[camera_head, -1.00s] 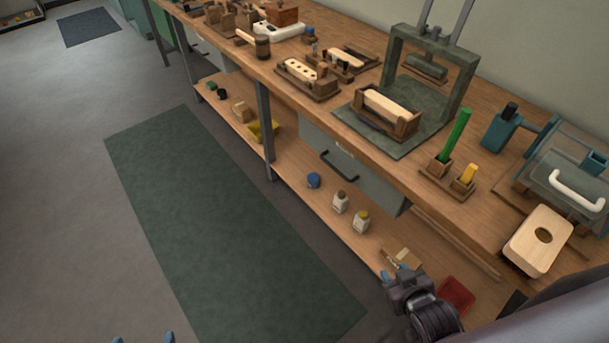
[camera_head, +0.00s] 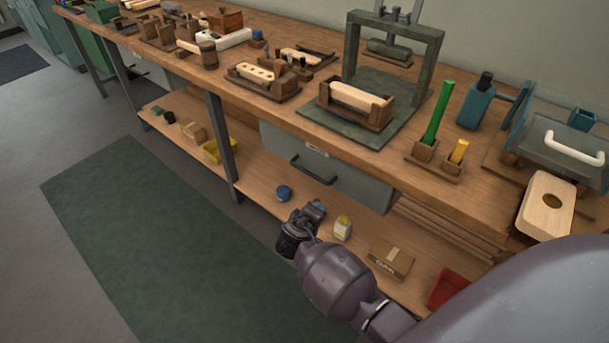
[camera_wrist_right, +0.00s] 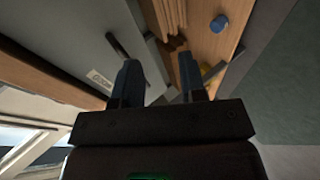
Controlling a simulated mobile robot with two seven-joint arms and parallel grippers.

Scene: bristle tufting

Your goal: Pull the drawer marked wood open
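A grey drawer (camera_head: 350,180) hangs under the bench top and looks shut, with a dark bar handle (camera_head: 313,170) and a small pale label too small to read in the head view. In the right wrist view the grey drawer front (camera_wrist_right: 72,30) shows at the upper left, with its handle (camera_wrist_right: 118,46) and a label (camera_wrist_right: 100,80) whose lettering I cannot read surely. My right gripper (camera_head: 312,211) is below the handle, apart from it. In the wrist view its two fingers (camera_wrist_right: 158,82) are spread with nothing between them. My left gripper is out of view.
A bench leg (camera_head: 221,145) stands left of the drawer. The floor mat (camera_head: 170,240) in front is clear.

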